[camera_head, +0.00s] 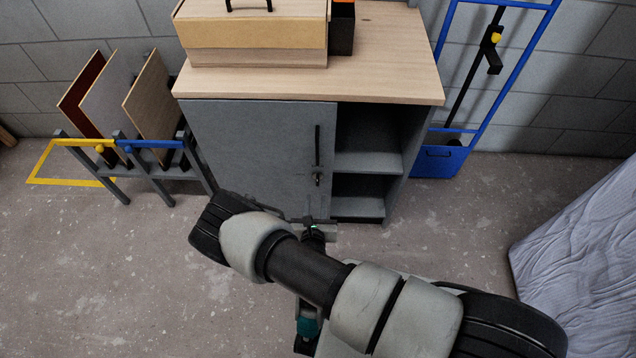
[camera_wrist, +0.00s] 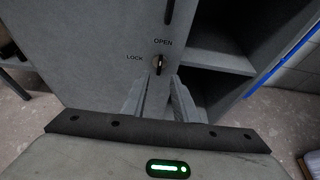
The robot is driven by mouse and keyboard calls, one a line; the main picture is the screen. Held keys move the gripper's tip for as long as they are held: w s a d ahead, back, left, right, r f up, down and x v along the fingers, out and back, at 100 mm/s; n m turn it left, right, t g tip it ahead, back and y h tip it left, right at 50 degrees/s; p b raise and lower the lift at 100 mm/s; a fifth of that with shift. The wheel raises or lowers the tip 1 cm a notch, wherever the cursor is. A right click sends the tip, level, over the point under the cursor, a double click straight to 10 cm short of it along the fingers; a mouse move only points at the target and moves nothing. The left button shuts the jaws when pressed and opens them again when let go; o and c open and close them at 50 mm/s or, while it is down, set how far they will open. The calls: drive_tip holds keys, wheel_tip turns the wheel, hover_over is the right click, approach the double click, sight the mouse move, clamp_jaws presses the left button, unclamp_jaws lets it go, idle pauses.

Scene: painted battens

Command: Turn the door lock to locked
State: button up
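The grey cabinet door (camera_head: 250,140) covers the left part of the cabinet front. Its small lock knob (camera_wrist: 158,65) sits below the dark door handle (camera_wrist: 169,11), with OPEN printed above it and LOCK to its left. The knob looks roughly upright, in line with OPEN. The lock also shows small in the head view (camera_head: 318,179), under the handle (camera_head: 317,145). My gripper (camera_wrist: 160,86) is open and empty, its two fingers apart just below the knob in the wrist view. I see no contact. In the head view my arm partly hides the gripper.
Open shelves (camera_head: 366,160) lie right of the door. A wooden box (camera_head: 255,40) and a dark bin (camera_head: 342,30) stand on the cabinet top. A panel rack (camera_head: 150,145) is at left, a blue frame (camera_head: 436,165) at right, and a pale quilted object (camera_head: 585,240) farther right.

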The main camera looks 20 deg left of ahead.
sight(317, 180)
drive_tip(key=b+x, duration=0.2)
drive_tip(key=x, duration=0.9)
drive_tip(key=shift+w+b, duration=0.25)
drive_tip(key=shift+b, duration=0.05)
clamp_jaws()
